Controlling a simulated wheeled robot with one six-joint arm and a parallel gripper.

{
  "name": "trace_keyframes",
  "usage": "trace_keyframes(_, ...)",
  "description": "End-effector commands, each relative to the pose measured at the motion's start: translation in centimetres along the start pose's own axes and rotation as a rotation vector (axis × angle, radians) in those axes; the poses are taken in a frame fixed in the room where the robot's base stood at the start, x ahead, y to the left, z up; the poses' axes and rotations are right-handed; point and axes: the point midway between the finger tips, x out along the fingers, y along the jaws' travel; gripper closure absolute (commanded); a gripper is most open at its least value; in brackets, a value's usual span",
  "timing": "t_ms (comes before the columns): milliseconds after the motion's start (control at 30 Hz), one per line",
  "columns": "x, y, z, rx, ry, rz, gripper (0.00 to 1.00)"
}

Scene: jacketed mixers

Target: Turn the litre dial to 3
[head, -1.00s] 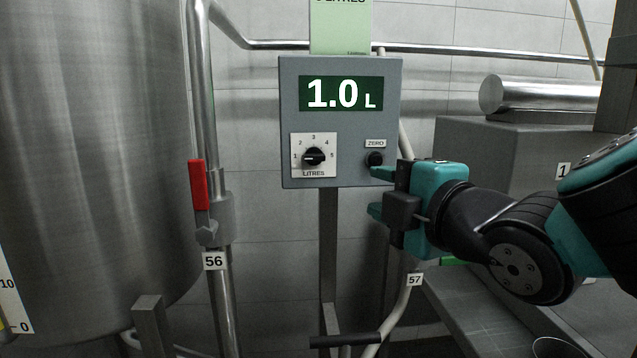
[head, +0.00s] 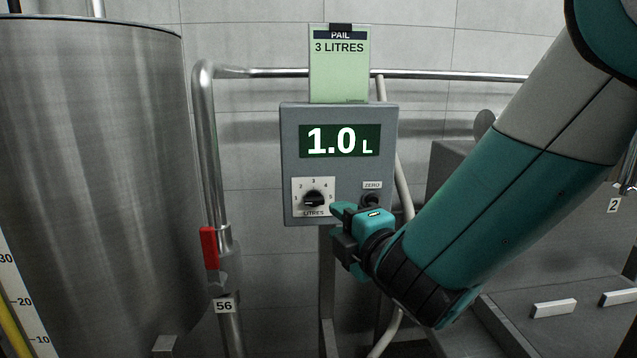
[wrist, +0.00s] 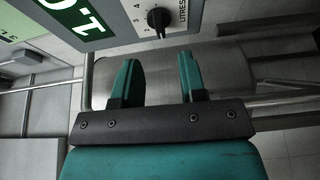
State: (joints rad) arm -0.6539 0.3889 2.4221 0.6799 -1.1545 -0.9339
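The litre dial (head: 313,198) is a black knob on a white plate marked 1 to 5, low on the left of the grey control box (head: 290,160). Its pointer looks turned to the left, near 1. In the wrist view the dial (wrist: 158,18) is at the top, beyond the fingers. The display (head: 340,141) reads 1.0 L. My gripper (head: 338,219) is just right of and below the dial, apart from it. In the wrist view its two teal fingers (wrist: 158,80) are spread with nothing between them.
A black ZERO button (head: 371,200) is right of the dial, close to my gripper. A green card (head: 339,75) above the box reads PAIL 3 LITRES. A red valve handle (head: 209,247) and a large steel tank (head: 90,180) stand to the left.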

Motion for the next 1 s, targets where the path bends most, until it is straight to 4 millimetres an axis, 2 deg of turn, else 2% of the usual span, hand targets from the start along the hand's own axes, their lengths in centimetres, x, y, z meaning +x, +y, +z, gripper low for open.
trace_keyframes(33, 1.2, 0.8, 0.1, 0.000, -0.002, -0.003, 0.62)
trace_keyframes(200, 4.6, 0.7, 0.1, 0.001, -0.002, -0.002, 0.62)
trace_keyframes(400, 7.3, 0.4, 0.1, 0.002, -0.002, 0.000, 0.62)
trace_keyframes(567, 8.2, 0.1, 0.0, 0.000, -0.001, 0.001, 0.62)
trace_keyframes(833, 8.3, 0.0, 0.0, -0.001, 0.000, 0.001, 0.62)
trace_keyframes(1000, 8.3, 0.0, 0.0, 0.000, 0.000, 0.000, 1.00)
